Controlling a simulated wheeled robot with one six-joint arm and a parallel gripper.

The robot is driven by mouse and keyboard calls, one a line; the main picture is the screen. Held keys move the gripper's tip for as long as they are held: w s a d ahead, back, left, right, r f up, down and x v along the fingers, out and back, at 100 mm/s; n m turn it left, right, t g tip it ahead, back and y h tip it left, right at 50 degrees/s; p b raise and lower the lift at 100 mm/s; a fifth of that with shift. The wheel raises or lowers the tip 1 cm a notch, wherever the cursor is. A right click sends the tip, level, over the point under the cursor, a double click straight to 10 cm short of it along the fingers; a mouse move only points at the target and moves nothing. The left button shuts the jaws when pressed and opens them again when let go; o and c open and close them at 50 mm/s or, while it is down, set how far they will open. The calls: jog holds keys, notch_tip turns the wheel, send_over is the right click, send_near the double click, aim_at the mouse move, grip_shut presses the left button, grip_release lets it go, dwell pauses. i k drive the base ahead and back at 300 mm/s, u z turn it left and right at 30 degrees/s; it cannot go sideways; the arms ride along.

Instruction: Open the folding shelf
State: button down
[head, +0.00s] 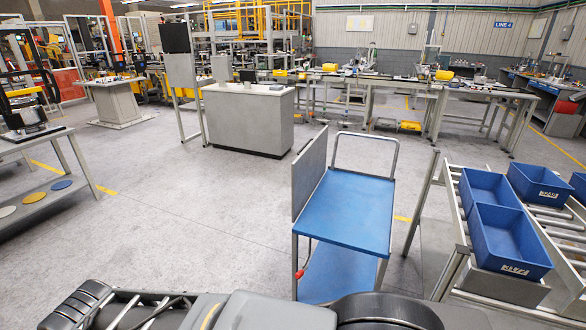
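A trolley with a blue top (346,209) stands in front of me, right of the middle. A grey flat panel (309,172) stands upright along the left edge of its top; it looks like the folding shelf, folded up or down I cannot tell for certain. A small red part (301,272) shows on the trolley's left side below the top. The blue top is empty. My gripper is not in view; only dark and grey parts of my own body cross the bottom edge and hide the trolley's lower front.
A roller rack (451,237) with several blue crates (508,242) stands close on the trolley's right. A grey counter (247,119) is behind. A table (40,142) stands at the left edge. The floor (200,215) left of the trolley is clear.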

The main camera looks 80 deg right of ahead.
aim_at(309, 168)
jog(key=i, duration=1)
jog(key=z, duration=2.5)
jog(key=i, duration=0.9)
jog(key=u, duration=0.95)
jog(key=i, duration=1)
jog(key=z, duration=0.85)
jog(key=i, duration=0.95)
jog(key=z, duration=0.85)
